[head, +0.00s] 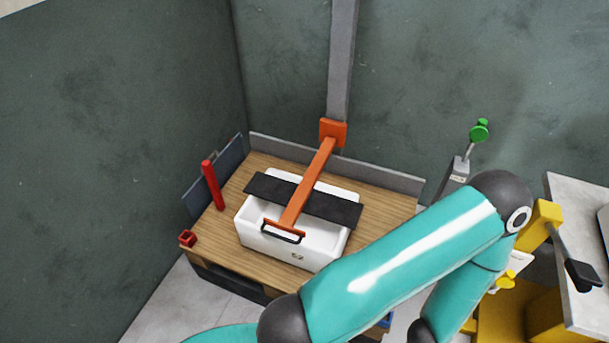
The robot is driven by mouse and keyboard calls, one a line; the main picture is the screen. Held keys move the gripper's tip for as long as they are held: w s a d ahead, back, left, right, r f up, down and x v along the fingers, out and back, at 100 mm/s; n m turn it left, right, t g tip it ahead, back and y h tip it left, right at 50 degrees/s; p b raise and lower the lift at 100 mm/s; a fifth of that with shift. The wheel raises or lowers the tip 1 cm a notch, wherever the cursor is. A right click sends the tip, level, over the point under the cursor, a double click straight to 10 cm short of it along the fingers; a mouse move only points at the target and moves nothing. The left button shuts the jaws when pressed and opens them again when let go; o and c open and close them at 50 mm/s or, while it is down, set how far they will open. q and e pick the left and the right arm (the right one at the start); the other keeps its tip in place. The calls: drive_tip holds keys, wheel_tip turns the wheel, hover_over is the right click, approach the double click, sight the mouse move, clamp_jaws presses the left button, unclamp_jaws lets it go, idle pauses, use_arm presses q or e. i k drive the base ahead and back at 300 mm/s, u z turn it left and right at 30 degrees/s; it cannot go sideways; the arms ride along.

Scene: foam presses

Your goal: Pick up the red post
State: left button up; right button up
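The red post (212,186) stands upright, slightly tilted in the picture, near the left edge of a wooden-topped table (210,246). A small red square piece (187,239), which looks like a socket, sits at the table's front left corner, apart from the post. No gripper shows in the head view. A teal arm of mine crosses the lower middle and right of the picture, and its gripper end is out of sight. Nothing is touching the post.
A white foam box (255,240) with a dark bar (335,208) across it stands right of the post. An orange press arm (308,183) reaches over it from a grey column (341,60). A blue-grey panel (228,160) is behind the post. A green-knobbed lever (479,130) stands right.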

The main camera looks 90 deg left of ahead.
sight(207, 167)
drive_tip(key=z, duration=0.8)
drive_tip(key=i, duration=0.3)
drive_tip(key=u, duration=3.2)
drive_tip(key=i, duration=0.25)
drive_tip(key=u, duration=2.15)
drive_tip(key=k, duration=0.3)
drive_tip(key=u, duration=0.45)
drive_tip(key=i, duration=1.3)
drive_tip(key=z, duration=0.4)
